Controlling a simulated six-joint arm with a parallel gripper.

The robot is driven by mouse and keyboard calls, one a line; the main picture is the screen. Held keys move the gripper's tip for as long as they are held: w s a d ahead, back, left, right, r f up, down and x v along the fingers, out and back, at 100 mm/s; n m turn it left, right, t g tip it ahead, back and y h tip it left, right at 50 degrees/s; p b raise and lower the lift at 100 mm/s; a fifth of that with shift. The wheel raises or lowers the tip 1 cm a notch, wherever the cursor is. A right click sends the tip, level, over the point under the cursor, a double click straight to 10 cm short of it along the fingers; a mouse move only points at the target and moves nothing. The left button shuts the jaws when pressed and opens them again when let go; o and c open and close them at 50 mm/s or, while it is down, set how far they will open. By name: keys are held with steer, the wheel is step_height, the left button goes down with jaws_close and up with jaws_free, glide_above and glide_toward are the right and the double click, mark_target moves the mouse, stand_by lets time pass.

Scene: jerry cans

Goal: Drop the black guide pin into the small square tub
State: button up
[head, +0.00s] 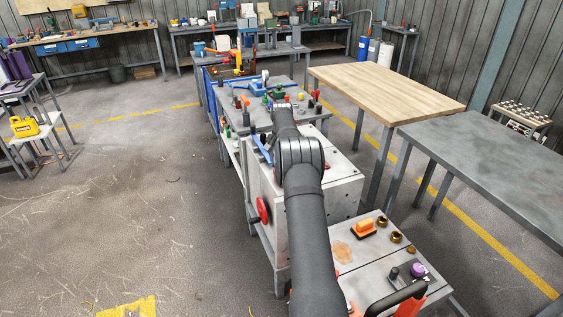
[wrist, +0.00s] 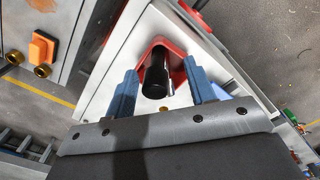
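In the wrist view my gripper (wrist: 162,82) has its two blue fingers well apart. A dark cylinder (wrist: 155,84), possibly the black guide pin, shows between them with clear gaps on both sides. A thin silvery rod is beside it. Behind it is a red, round-cornered frame (wrist: 178,68) on a pale surface; I cannot tell whether this is the small square tub. In the head view my arm covers the middle, and my fingertips cannot be made out. A short black peg (head: 394,273) stands beside a purple knob there; I cannot tell whether it is the pin.
An orange block (head: 365,227) and brass rings (head: 397,236) sit on the near bench; the orange block also shows in the wrist view (wrist: 42,48). A pale box with a red wheel (head: 263,210) stands by my arm. The wooden table (head: 385,88) and grey table (head: 490,150) are bare.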

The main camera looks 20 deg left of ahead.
step_height(320, 180, up, 13)
stand_by(0.6)
step_height(320, 180, down, 13)
steer(key=shift+r, duration=0.25)
stand_by(0.7)
steer(key=shift+r, duration=0.1)
